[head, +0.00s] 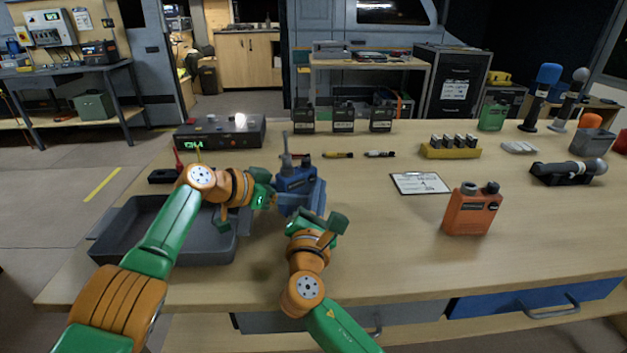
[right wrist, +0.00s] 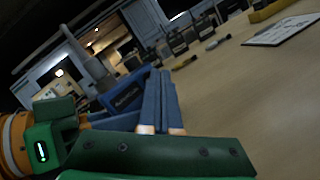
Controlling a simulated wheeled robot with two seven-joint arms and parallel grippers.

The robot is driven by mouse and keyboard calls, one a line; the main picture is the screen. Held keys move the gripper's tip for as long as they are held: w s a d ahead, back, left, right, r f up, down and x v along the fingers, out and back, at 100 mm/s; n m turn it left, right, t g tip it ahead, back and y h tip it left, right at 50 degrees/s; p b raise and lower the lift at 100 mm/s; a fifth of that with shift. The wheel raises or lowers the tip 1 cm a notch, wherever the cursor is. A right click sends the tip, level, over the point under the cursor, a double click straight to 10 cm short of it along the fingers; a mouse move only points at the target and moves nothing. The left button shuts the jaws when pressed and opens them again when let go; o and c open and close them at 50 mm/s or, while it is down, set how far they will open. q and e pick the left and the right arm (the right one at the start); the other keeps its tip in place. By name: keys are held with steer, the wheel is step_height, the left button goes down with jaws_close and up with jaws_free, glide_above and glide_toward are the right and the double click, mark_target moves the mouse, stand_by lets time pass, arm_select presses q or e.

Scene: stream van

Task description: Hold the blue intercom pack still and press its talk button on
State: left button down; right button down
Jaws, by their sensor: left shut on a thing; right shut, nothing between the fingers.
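The blue intercom pack (head: 296,178) stands upright on the workbench near the middle in the head view, its dark antenna pointing up. It also shows in the right wrist view (right wrist: 127,98), with a dark label on its face. My left gripper (head: 270,189) is shut on the pack's left side. My right gripper (head: 330,224) is shut and empty, just in front and to the right of the pack. I cannot tell whether it touches the pack.
A grey tray (head: 190,250) lies under my left arm. An orange pack (head: 471,210) and a clipboard (head: 420,183) are to the right. Several dark packs (head: 343,118) stand behind, near a grey console (head: 220,132). The bench front right is clear.

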steer(key=shift+w+a, duration=0.1)
steer(key=shift+w, duration=0.05)
steer(key=shift+s+d, duration=0.7)
steer(key=shift+s, duration=0.3)
steer(key=shift+s+d, duration=0.65)
steer(key=shift+s, duration=0.35)
steer(key=shift+s+d, duration=0.7)
steer(key=shift+s, duration=0.3)
arm_select(q)
steer(key=shift+c, duration=1.4)
jaws_free()
